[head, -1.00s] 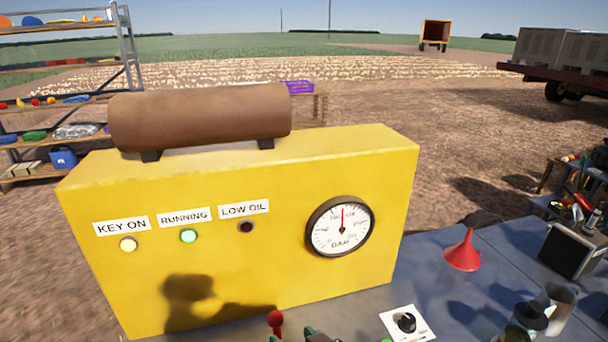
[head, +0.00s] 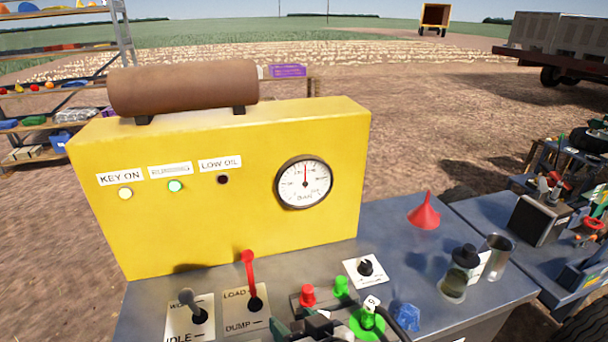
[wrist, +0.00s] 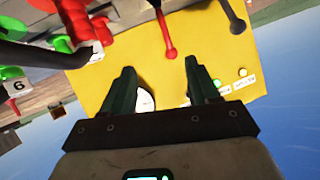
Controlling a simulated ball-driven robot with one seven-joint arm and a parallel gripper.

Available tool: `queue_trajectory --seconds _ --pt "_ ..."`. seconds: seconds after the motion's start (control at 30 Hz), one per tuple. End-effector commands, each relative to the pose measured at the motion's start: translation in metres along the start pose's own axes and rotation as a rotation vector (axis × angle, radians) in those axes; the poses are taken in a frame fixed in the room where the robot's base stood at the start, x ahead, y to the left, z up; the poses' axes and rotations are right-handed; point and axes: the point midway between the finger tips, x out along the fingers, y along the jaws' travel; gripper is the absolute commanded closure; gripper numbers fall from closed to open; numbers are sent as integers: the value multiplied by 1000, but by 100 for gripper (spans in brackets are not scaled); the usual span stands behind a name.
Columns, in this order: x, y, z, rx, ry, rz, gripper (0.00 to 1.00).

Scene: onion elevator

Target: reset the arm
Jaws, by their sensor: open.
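My gripper (wrist: 160,90) is open in the wrist view, its two dark green fingers apart with nothing between them. Beyond them is the yellow control panel (wrist: 110,75), seen upside down. In the head view my gripper is only partly visible at the bottom edge, in front of the bench. The yellow panel (head: 230,225) stands on the bench with a gauge (head: 303,182), a lit KEY ON lamp and a green lamp. A red-handled LOAD/DUMP lever (head: 250,280) and a grey-knobbed lever (head: 194,305) stand upright before it.
Red (head: 307,295) and green (head: 341,286) buttons, a dial (head: 365,267), a blue lump (head: 406,317), a jar (head: 457,275), a metal cup (head: 497,255) and a red funnel (head: 424,213) sit on the blue-grey bench (head: 385,230). A shelf rack (head: 125,45) stands at left.

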Motion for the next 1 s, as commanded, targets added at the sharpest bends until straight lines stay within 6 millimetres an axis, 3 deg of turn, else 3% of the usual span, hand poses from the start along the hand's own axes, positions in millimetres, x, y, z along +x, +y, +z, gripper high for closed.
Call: queue_trajectory --seconds 0.43,0.67,0.87,1.0 --pt "-18 42 39 16 -109 87 40" --pt "-44 82 82 41 -229 173 40" --pt "-96 132 148 92 -421 290 40" --pt "-160 163 211 162 -619 387 40"
